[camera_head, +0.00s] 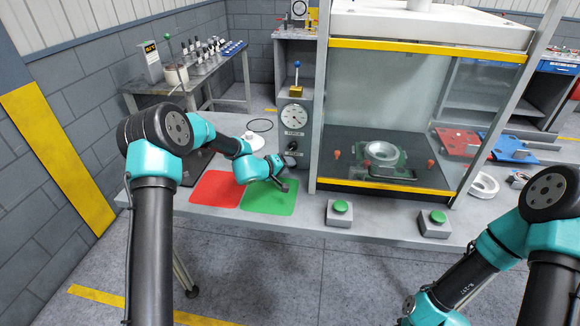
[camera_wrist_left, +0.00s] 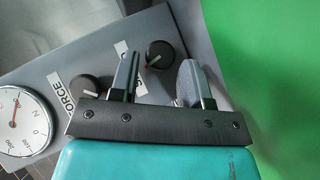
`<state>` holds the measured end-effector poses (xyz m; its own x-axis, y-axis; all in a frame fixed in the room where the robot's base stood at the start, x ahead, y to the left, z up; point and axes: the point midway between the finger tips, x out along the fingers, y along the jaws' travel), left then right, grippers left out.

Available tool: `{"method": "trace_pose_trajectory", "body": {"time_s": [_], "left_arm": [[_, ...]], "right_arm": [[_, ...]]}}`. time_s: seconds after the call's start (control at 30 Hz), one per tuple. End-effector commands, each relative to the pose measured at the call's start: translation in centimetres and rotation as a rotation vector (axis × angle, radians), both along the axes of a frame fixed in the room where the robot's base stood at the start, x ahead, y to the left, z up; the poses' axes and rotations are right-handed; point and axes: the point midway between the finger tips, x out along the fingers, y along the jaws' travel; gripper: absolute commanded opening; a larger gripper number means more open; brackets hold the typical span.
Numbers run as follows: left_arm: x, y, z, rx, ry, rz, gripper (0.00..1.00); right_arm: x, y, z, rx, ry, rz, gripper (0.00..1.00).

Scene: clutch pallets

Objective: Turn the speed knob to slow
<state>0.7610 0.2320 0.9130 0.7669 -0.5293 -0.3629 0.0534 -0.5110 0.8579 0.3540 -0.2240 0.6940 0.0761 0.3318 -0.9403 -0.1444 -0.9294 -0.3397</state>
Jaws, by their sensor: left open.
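A grey control panel carries two black knobs. In the left wrist view, the upper knob (camera_wrist_left: 88,87) is beside a FORCE label. The other knob (camera_wrist_left: 160,54), farther from the dial, has a red pointer mark and a label partly hidden by a finger, so I cannot read it as speed. In the head view the lower knobs are small and dark (camera_head: 292,145). My left gripper (camera_head: 283,186) is open and empty in front of the panel's base; in its wrist view its fingers (camera_wrist_left: 157,66) appear either side of the farther knob. Contact is not visible.
A round dial (camera_head: 294,115) tops the panel. A red mat (camera_head: 215,188) and green mat (camera_head: 270,197) lie on the bench. A glass-fronted press (camera_head: 385,110) stands to the right, with green buttons (camera_head: 340,206) at the bench front. My right arm is at lower right.

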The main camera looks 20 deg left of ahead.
Motion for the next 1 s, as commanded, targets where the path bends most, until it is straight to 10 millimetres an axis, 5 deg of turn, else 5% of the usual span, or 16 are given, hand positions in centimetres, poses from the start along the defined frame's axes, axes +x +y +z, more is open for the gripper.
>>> {"method": "trace_pose_trajectory", "body": {"time_s": [0.7,1.0], "left_arm": [[-10.2,7.1,4.8,-0.001,0.0,0.002,0.43],[-11.8,8.1,5.6,-0.001,0.0,0.0,0.43]], "right_arm": [[0.0,0.0,0.0,0.0,0.0,0.0,0.43],[0.0,0.0,0.0,0.0,0.0,0.0,0.43]]}}
